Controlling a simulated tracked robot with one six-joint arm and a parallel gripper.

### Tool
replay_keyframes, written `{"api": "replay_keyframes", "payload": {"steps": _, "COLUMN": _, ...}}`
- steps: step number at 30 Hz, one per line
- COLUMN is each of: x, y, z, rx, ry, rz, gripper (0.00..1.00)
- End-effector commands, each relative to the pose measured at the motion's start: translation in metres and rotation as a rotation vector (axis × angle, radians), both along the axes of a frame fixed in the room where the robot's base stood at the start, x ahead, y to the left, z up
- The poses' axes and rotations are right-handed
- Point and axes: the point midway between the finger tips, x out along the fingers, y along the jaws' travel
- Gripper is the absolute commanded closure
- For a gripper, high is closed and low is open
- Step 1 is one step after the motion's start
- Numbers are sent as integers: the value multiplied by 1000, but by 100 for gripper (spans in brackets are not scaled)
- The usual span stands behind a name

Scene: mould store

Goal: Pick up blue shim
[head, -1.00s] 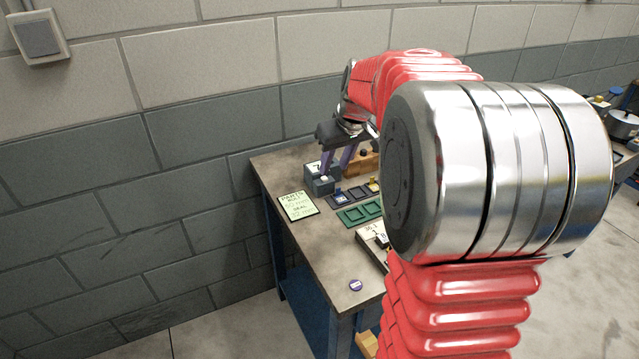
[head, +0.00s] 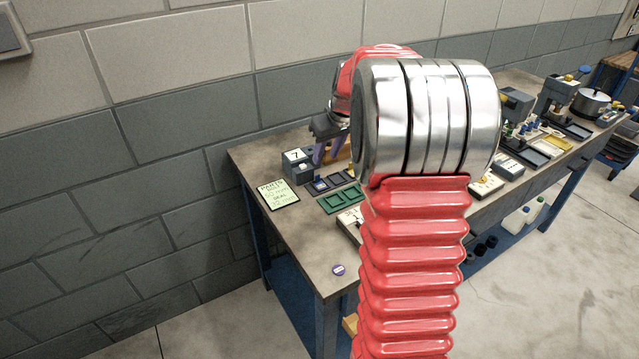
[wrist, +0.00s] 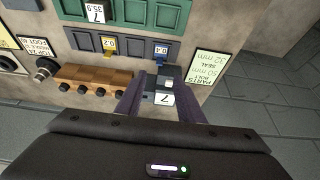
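The blue shim (wrist: 160,59) shows in the wrist view as a small blue piece by the 0.4 label, at the right end of a dark slotted tray (wrist: 134,51). In the head view the blue shim (head: 319,182) is at the near left end of that tray. My gripper (wrist: 160,78) has two purple fingers apart with nothing held between them. In the wrist view the shim lies just beyond the fingertips. In the head view my gripper (head: 328,160) is above the back left of the bench, partly hidden by my arm.
A grey block marked 7 (head: 297,170) shows between my fingers in the wrist view. A wooden block with dark knobs (wrist: 94,78) stands left of them. A green tray (head: 342,199) and parts card (head: 278,194) are close by. The bench's front left corner is mostly clear.

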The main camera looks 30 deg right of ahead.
Motion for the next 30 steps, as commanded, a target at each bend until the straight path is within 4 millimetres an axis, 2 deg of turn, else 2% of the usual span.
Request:
{"api": "replay_keyframes", "payload": {"steps": 6, "x": 13, "y": 0, "z": -33, "rx": 2, "ry": 2, "rz": 1, "gripper": 66}}
{"api": "replay_keyframes", "payload": {"steps": 11, "x": 21, "y": -1, "z": -50, "rx": 1, "ry": 1, "rz": 0, "gripper": 66}}
{"api": "replay_keyframes", "payload": {"steps": 24, "x": 23, "y": -1, "z": -55, "rx": 1, "ry": 0, "rz": 1, "gripper": 66}}
{"api": "replay_keyframes", "payload": {"steps": 30, "x": 30, "y": -2, "z": -72, "rx": 1, "ry": 2, "rz": 1, "gripper": 66}}
